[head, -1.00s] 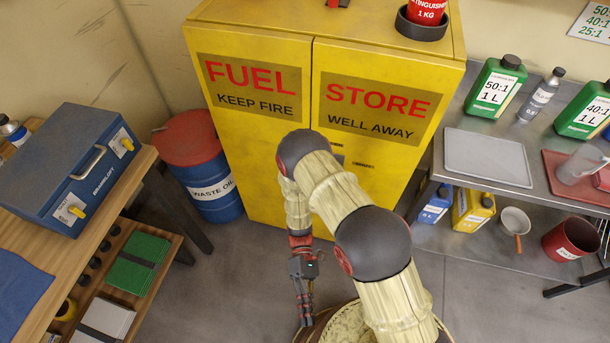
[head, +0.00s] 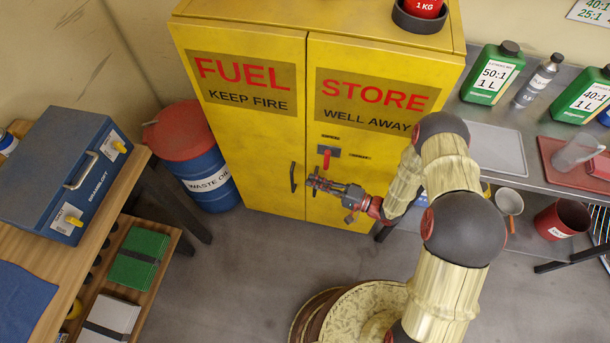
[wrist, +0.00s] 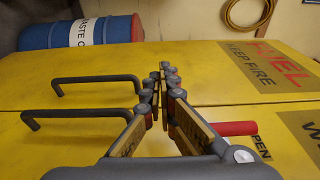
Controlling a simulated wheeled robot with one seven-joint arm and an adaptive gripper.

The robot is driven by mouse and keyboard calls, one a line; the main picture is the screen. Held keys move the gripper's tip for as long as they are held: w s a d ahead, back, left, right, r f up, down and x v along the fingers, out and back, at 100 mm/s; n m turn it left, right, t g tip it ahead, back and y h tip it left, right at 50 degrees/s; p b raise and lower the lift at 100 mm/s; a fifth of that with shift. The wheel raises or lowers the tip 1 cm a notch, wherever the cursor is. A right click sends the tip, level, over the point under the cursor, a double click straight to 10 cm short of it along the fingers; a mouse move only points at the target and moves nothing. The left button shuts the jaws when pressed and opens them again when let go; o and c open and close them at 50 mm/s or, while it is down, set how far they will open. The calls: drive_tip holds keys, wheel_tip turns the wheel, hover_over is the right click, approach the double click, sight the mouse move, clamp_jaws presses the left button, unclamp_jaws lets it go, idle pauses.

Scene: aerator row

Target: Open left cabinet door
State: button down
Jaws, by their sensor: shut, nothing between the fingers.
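The yellow fuel cabinet has a left door (head: 250,120) marked FUEL and a right door (head: 375,80) marked STORE; both look shut. A dark bar handle (head: 292,177) stands on the left door near the seam. The left door's handle also shows in the wrist view (wrist: 95,80), and a second handle (wrist: 75,114) on the right door is below it. My gripper (head: 312,181) is shut and empty in front of the doors near the seam, right of the left handle. In the wrist view its fingertips (wrist: 164,69) are beside the left handle, with no clear contact.
A red lever (head: 327,158) on a grey plate is on the right door, just above my gripper. A blue waste-oil barrel (head: 209,182) stands left of the cabinet. A metal bench (head: 455,120) is at the right, a wooden bench (head: 140,160) at the left. The floor before the left door is clear.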

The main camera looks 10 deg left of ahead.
drive_tip(key=b+x, duration=0.1)
drive_tip(key=x, duration=0.8)
drive_tip(key=shift+a+b, duration=0.2)
drive_tip(key=shift+b, duration=0.1)
drive_tip(key=shift+s, duration=0.1)
idle(1.1)
